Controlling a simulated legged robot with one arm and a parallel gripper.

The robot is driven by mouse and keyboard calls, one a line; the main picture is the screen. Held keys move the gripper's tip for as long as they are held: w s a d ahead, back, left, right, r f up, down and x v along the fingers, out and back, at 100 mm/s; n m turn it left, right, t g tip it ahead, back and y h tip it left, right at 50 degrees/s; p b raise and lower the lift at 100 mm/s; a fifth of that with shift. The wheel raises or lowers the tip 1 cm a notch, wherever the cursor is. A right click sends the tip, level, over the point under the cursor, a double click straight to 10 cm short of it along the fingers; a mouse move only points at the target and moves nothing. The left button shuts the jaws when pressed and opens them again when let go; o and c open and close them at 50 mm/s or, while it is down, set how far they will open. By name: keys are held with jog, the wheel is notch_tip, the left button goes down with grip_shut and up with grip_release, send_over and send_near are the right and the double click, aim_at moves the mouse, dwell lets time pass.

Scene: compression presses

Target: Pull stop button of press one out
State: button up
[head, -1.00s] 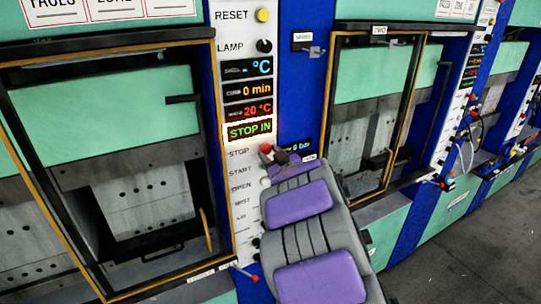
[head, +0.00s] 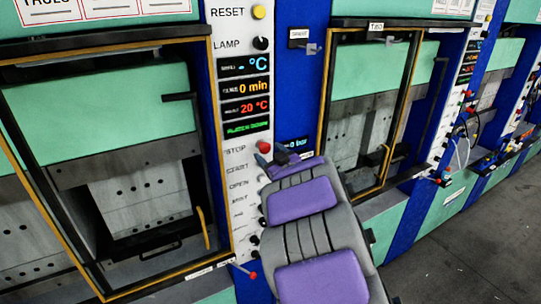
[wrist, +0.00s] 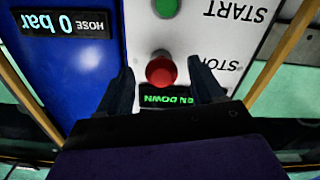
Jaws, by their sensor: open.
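The red stop button (head: 264,146) sits beside the STOP label on the white control panel (head: 238,190) of the near press (head: 100,115). In the wrist view the red button (wrist: 161,70) is upside down with the panel, between my two dark fingers. My gripper (wrist: 163,80) is open, with a finger on each side of the button and a gap to each. In the head view my gripper (head: 286,154) is just right of the button. The green status line (head: 246,127) above STOP is small; in the wrist view it ends in "EN DOWN".
A green start button (wrist: 166,7) is close to the red one. A blue panel with a hose display (wrist: 66,24) showing 0 bar is beside the controls. A second press (head: 375,110) stands to the right. Grey floor (head: 480,240) is open at lower right.

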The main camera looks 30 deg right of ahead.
jog(key=s+b, duration=0.8)
jog(key=s, duration=0.9)
jog(key=shift+s+d, duration=0.15)
jog(key=shift+d, duration=0.15)
